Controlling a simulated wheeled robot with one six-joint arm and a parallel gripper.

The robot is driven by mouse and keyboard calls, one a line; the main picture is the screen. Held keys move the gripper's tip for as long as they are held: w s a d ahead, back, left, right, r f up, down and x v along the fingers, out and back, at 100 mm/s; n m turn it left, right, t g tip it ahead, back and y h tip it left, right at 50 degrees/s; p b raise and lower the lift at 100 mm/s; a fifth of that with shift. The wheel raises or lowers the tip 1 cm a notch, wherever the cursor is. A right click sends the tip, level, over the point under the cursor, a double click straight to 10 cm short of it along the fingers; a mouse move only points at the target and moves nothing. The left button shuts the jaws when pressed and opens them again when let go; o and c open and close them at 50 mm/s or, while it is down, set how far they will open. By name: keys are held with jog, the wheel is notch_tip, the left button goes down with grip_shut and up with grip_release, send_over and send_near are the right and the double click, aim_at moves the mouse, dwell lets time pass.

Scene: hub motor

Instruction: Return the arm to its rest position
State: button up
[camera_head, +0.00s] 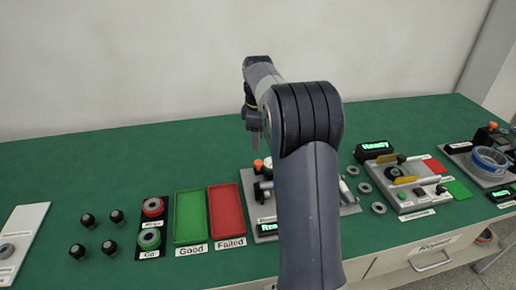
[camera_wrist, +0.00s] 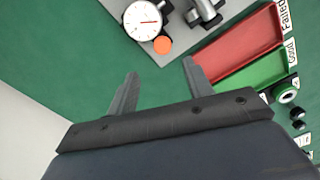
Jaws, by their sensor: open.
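My arm (camera_head: 308,190) rises from the bottom of the head view, bends at a dark joint and reaches away over the table. My gripper (camera_head: 255,122) points down above the green table (camera_head: 110,160), left of the arm's bend. In the wrist view my gripper (camera_wrist: 160,85) has its two fingers well apart, with nothing between them but green table. A dial gauge (camera_wrist: 143,20) with an orange knob lies beyond the fingers. My arm hides part of the gauge station (camera_head: 247,190) in the head view.
A green Good tray (camera_head: 190,216) and a red Failed tray (camera_head: 227,212) lie left of the station. Several black knobbed parts (camera_head: 88,220) stand further left. Loose rings (camera_head: 365,188) and another fixture (camera_head: 405,178) lie to the right. A drawer (camera_head: 432,262) is in the table front.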

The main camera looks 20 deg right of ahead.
aim_at(258, 164)
notch_tip(258, 164, up, 2)
jog(key=shift+r, duration=0.1)
dwell(0.4)
notch_tip(258, 164, down, 11)
jog(key=shift+r+b, duration=0.2)
jog(key=shift+b, duration=0.2)
jog(key=shift+s+f, duration=0.15)
jog(key=shift+f, duration=0.15)
jog(key=shift+s+a+r+b, duration=0.1)
jog(key=shift+s+r+b, duration=0.05)
jog(key=shift+s+b, duration=0.3)
jog(key=shift+a+r, duration=0.1)
